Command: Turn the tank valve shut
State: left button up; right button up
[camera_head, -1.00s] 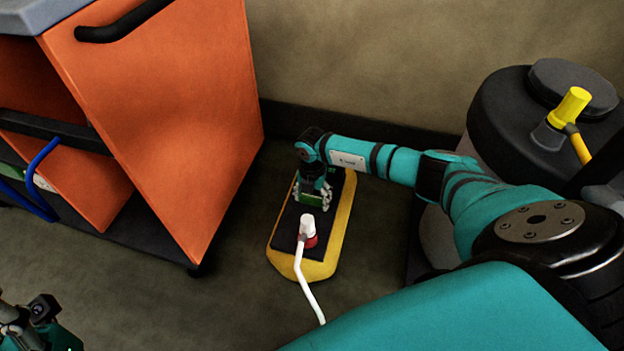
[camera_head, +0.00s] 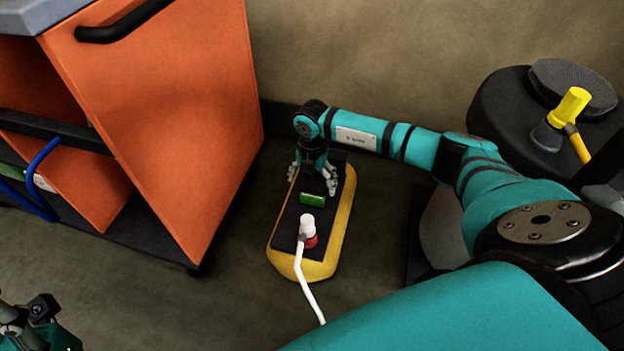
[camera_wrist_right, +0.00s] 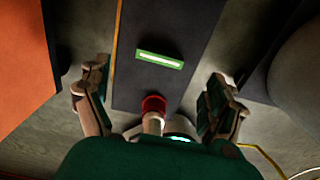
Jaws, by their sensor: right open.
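A yellow-edged unit (camera_head: 342,222) with a dark top plate lies on the floor. A small green bar (camera_head: 312,198), which may be the valve handle, sits on the plate. In the right wrist view the bar (camera_wrist_right: 160,60) has a pale face and lies slightly tilted across the plate. A red fitting with a white hose (camera_head: 306,228) is in front of it. My right gripper (camera_head: 313,178) is open and empty above the plate, behind the bar, fingers spread wide and apart from it. My left gripper (camera_head: 22,325) shows only partly at the bottom left corner; its jaws are unclear.
An orange cabinet (camera_head: 160,120) stands close on the left. A dark round drum (camera_head: 500,110) with a yellow-topped fitting (camera_head: 570,105) stands on the right. The wall is behind. Bare floor lies around the yellow-edged unit.

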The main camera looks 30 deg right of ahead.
aim_at(312, 196)
jog(key=shift+r, duration=2.2)
jog(key=shift+a, duration=0.1)
